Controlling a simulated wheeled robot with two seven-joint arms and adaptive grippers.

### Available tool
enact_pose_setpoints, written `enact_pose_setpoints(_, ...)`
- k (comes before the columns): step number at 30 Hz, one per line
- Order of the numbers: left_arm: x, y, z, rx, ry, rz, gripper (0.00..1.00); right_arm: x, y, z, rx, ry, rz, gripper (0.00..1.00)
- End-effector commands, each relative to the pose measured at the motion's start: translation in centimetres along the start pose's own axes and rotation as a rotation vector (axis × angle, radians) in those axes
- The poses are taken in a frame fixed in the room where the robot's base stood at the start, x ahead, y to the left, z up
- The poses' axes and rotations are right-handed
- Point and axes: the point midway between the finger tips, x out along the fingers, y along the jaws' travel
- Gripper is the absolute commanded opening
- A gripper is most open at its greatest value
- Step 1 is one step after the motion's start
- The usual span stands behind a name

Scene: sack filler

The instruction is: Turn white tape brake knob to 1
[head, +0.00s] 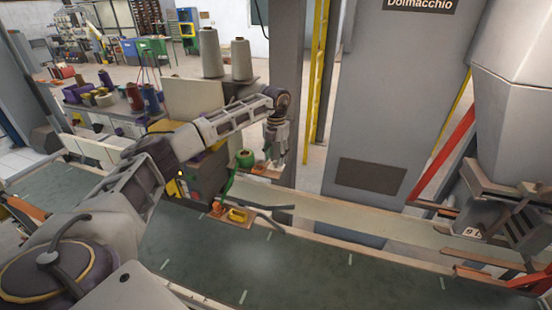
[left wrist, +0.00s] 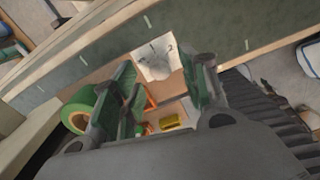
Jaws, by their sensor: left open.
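My left gripper (head: 275,157) is open and points down beside the sewing station, just right of a green tape roll (head: 245,158). In the left wrist view its two dark green fingers (left wrist: 165,66) stand apart with nothing gripped. A pale white piece (left wrist: 157,62) with a small dark mark shows beyond and between the fingertips. The green roll (left wrist: 80,112) is left of the fingers in that view. My right gripper is not in view.
A yellow part (head: 237,215) sits on a small wooden-coloured plate near the green-topped belt (head: 300,265). Cones of thread (head: 210,52) stand behind my arm. A tall grey cabinet (head: 385,100) is to the right, with a hopper beyond it.

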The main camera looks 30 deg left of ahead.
Motion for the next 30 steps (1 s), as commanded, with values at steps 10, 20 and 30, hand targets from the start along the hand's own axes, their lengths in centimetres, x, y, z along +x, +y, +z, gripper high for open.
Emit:
enact_pose_setpoints(10,-4.8,0.0,0.1,0.0,-0.004,-0.002,0.44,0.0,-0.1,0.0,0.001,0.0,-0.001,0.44)
enact_pose_setpoints(20,-9.2,0.0,0.1,-0.001,-0.003,-0.001,0.44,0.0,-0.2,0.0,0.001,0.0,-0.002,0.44)
enact_pose_setpoints(30,-10.7,0.1,0.0,-0.001,-0.001,-0.001,0.44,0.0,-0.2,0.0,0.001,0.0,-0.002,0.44)
